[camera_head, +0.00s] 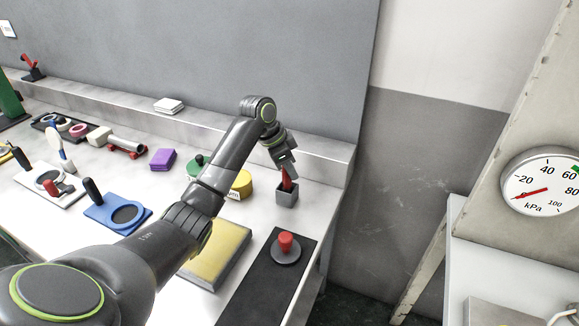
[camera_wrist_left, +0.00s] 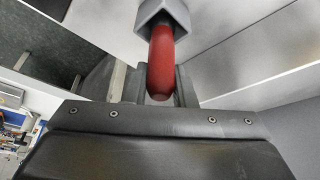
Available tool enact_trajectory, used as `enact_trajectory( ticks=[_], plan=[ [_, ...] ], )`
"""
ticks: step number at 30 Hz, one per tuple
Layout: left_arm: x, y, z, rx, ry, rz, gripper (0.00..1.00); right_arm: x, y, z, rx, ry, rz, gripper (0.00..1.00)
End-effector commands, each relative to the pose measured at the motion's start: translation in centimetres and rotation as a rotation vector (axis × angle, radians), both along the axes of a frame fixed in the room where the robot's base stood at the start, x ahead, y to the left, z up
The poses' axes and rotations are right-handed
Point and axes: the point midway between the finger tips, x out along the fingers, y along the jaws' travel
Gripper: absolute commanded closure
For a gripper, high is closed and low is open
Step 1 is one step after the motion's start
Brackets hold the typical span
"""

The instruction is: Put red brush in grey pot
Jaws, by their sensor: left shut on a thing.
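The red brush (camera_head: 287,182) stands with its lower end inside the small square grey pot (camera_head: 287,195) at the right end of the table. My left gripper (camera_head: 285,168) is directly above the pot and shut on the upper part of the brush. In the left wrist view the red handle (camera_wrist_left: 165,62) lies between the two fingers (camera_wrist_left: 160,88), and its far end goes into the grey pot (camera_wrist_left: 163,10). The brush's lower end is hidden in the pot. My right gripper is not in view.
A black mat (camera_head: 262,290) with a red-knobbed grey disc (camera_head: 286,249) lies in front of the pot. A yellow-topped block (camera_head: 217,252) and a yellow tin (camera_head: 242,184) are to the left. A raised ledge (camera_head: 215,125) runs behind.

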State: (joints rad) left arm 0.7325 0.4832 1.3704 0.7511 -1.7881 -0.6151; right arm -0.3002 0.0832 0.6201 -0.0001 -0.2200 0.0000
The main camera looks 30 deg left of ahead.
Motion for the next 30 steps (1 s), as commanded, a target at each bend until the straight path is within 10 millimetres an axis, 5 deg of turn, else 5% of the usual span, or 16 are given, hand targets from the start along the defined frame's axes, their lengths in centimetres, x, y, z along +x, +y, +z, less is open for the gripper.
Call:
enact_trajectory(
  ticks=[7,8,12,23,30],
  plan=[
    [0.0,0.0,-0.2,0.000,0.000,0.000,1.00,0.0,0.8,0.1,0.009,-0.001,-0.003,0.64],
    [0.0,0.0,-0.2,-0.001,-0.001,0.000,0.73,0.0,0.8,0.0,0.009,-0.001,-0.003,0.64],
    [0.0,0.0,-0.2,0.000,0.000,0.000,0.55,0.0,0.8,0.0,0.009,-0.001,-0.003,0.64],
    [0.0,0.1,0.3,0.002,-0.002,0.000,0.55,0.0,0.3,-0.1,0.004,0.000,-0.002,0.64],
    [-1.1,1.4,4.3,0.004,-0.006,0.001,0.55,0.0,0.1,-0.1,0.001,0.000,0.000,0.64]
  ],
)
